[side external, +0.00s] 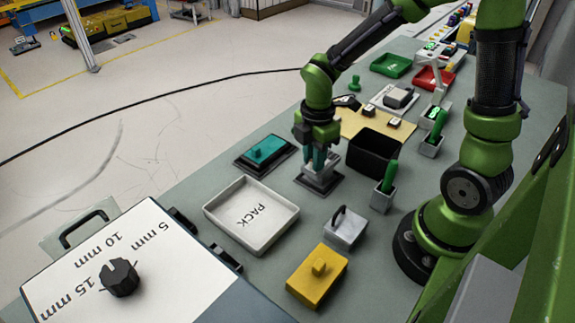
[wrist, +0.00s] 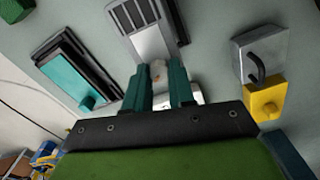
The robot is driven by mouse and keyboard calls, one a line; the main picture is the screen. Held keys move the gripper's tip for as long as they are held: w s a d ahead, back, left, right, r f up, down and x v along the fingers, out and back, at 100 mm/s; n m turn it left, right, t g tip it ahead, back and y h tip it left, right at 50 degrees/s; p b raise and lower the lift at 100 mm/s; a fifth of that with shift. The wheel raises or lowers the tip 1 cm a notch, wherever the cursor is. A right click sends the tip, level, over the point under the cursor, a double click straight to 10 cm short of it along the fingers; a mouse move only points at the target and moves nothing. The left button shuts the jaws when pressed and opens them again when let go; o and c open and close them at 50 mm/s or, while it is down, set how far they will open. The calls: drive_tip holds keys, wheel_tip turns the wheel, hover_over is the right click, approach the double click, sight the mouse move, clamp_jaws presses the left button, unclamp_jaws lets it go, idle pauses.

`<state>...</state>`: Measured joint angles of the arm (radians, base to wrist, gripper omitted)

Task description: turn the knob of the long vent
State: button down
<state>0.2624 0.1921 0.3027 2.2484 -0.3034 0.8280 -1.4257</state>
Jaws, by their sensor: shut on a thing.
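The long vent (side external: 321,183) is a light grey block under my gripper in the side external view. In the wrist view the vent (wrist: 157,46) shows dark slats at its far end. My gripper (side external: 319,160) points down with its teal fingertips at the vent. In the wrist view my gripper (wrist: 161,88) has its two fingers at the near end of the vent, shut on the knob. A small pale part of the knob (wrist: 158,71) shows between the fingers; the rest is hidden.
A teal block on a black base (side external: 265,150) stands left of the vent. A black bin (side external: 374,153) stands close on the right. The white PACK tray (side external: 251,245), a grey block with a handle (side external: 345,228) and a yellow block (side external: 317,275) stand nearer the camera.

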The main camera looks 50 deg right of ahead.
drive_tip(key=shift+m, duration=1.6)
idle(2.1)
drive_tip(key=c, duration=0.9)
unclamp_jaws()
drive_tip(key=shift+c, duration=0.2)
wheel_tip(320, 180, up, 17)
drive_tip(key=shift+f, duration=0.1)
